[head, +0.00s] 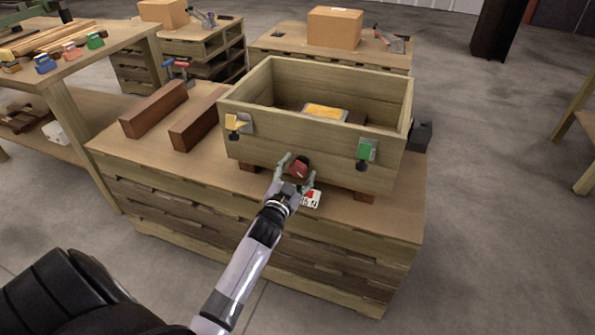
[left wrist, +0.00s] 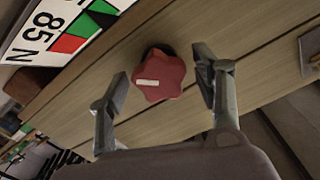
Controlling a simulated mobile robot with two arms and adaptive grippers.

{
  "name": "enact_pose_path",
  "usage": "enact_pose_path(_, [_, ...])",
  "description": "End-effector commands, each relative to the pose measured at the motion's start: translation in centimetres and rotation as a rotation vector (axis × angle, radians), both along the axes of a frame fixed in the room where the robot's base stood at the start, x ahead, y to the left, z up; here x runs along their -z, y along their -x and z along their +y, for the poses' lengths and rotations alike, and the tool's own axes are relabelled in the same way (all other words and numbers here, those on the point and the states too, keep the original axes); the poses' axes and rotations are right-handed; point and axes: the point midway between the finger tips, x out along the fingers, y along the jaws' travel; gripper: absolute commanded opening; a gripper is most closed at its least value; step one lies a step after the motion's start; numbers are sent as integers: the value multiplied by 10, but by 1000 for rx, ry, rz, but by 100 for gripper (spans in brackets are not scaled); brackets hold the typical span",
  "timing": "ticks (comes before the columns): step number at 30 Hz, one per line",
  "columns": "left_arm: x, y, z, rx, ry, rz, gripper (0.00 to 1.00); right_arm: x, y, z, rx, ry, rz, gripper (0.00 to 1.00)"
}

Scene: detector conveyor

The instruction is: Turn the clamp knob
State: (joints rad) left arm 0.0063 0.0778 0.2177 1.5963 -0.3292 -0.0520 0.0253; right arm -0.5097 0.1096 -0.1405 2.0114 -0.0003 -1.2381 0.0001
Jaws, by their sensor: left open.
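The clamp knob (left wrist: 160,80) is a red, star-shaped knob with a white mark on its face, on the front wall of the wooden box (head: 300,146). In the head view the red knob (head: 299,168) shows low on that wall, partly hidden by my gripper. My left gripper (head: 298,172) is at the knob, with a finger on either side. In the left wrist view my left gripper (left wrist: 161,76) is open, with gaps showing between its fingers and the knob. My right gripper is not in view.
A gauge label (left wrist: 62,32) reading "85 N" sits beside the knob. The box front carries a yellow latch plate (head: 239,123) and a green one (head: 364,150). Two brown wooden blocks (head: 153,109) lie left on the workbench (head: 150,160). Bare bench top shows in front of them.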

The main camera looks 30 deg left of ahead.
Motion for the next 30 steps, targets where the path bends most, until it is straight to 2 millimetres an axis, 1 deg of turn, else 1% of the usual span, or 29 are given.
enact_pose_path(7, [0, 1, 0, 0, 0, 1, 60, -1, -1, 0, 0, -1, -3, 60])
enact_pose_path(11, [1, 13, -3, 0, 1, 2, 60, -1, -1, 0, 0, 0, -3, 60])
enact_pose_path(14, [2, 31, -7, -1, 1, 4, 60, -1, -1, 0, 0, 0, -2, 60])
enact_pose_path(21, [2, 81, -20, 0, 2, 3, 60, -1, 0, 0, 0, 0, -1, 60])
enact_pose_path(24, [1, 97, -23, 0, 1, 3, 60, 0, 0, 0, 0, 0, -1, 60])
enact_pose_path(27, [1, 108, -26, 0, 1, 2, 60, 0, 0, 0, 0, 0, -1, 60])
enact_pose_path(30, [0, 115, -28, 0, 0, 0, 60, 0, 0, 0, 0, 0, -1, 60])
